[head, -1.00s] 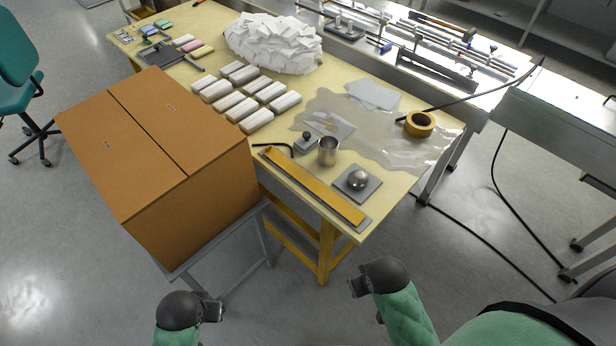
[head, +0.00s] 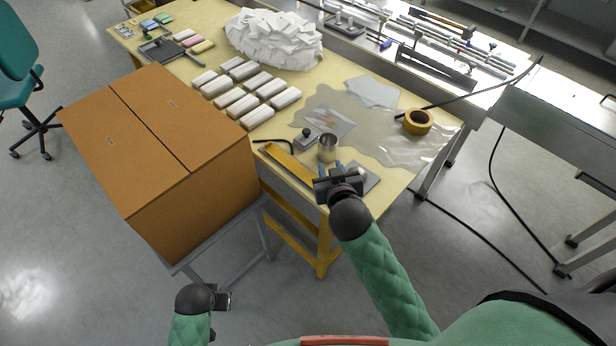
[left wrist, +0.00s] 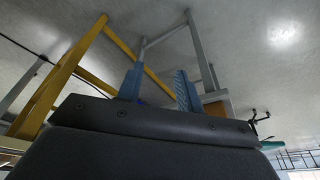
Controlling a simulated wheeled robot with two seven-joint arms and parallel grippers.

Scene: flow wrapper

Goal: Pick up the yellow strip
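The yellow strip (head: 284,160) lies along the near edge of the pale yellow table (head: 400,178), to the right of the cardboard box. Its right end is hidden behind my right gripper. My right gripper (head: 332,169) is over the strip's right part, with its two blue fingers apart and nothing seen between them. I cannot tell whether it touches the strip. My left gripper (head: 224,300) is low in front of the table, away from the strip. In the left wrist view its two blue fingers (left wrist: 158,88) are spread apart and empty.
A large cardboard box (head: 165,150) stands left of the strip. A metal cup (head: 327,148) and a metal knob on a grey plate (head: 362,175) are close to my right gripper. A yellow tape roll (head: 418,121) and white bars (head: 243,100) lie farther back.

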